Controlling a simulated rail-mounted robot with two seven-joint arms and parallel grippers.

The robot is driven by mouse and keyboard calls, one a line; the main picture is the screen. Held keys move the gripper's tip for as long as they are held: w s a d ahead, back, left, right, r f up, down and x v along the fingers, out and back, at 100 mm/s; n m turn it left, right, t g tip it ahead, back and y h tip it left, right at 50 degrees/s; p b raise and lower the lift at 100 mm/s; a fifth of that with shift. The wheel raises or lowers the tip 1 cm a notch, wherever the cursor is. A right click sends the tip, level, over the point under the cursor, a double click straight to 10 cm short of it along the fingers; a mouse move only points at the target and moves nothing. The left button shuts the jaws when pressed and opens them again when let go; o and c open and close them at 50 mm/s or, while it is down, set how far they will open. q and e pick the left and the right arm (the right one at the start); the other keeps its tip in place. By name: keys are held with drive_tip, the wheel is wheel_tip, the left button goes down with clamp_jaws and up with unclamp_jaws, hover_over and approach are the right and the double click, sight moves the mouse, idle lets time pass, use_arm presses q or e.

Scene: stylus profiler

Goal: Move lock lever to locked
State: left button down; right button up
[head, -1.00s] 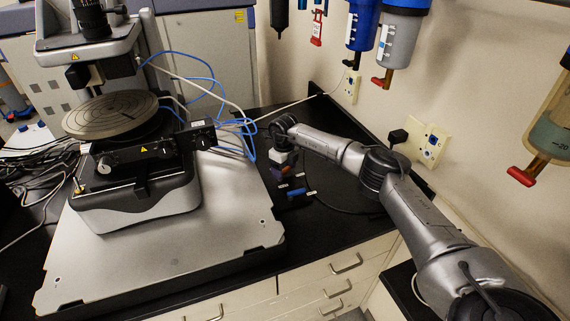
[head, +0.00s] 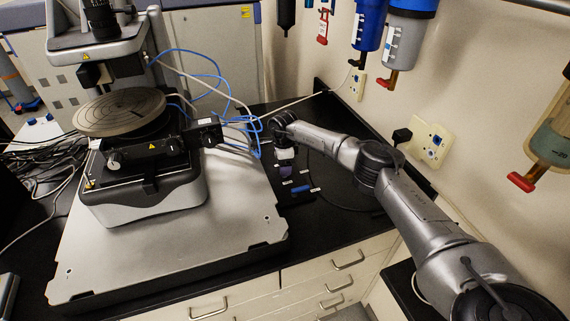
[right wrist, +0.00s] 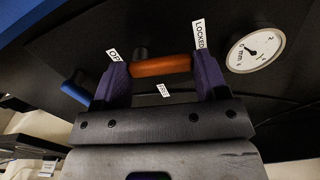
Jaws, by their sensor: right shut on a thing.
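The lock lever shows in the right wrist view as an orange handle (right wrist: 160,65). A dark round post (right wrist: 140,54) stands at its left end. My right gripper (right wrist: 162,80) is shut on the orange handle, which spans between its two purple fingers. A white LOCKED label (right wrist: 199,34) is just beyond the right finger. A partly hidden label (right wrist: 114,55) reading "OP" is beyond the left finger. In the head view my right gripper (head: 286,172) is low beside the instrument's base plate, and the handle is hidden there. My left gripper is not in view.
A blue handle (head: 300,189) lies near the right gripper. A round mm gauge (right wrist: 256,49) is right of the LOCKED label. The profiler's base plate (head: 150,255) and round stage (head: 119,111) are to the left.

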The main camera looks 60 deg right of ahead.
drive_tip(key=shift+w+a+n, duration=0.15)
drive_tip(key=shift+n, duration=0.75)
drive_tip(key=shift+r, duration=0.1)
drive_tip(key=o, duration=0.9)
drive_tip(key=shift+o, duration=0.2)
wheel_tip(320, 180, up, 14)
drive_tip(key=p, duration=0.1)
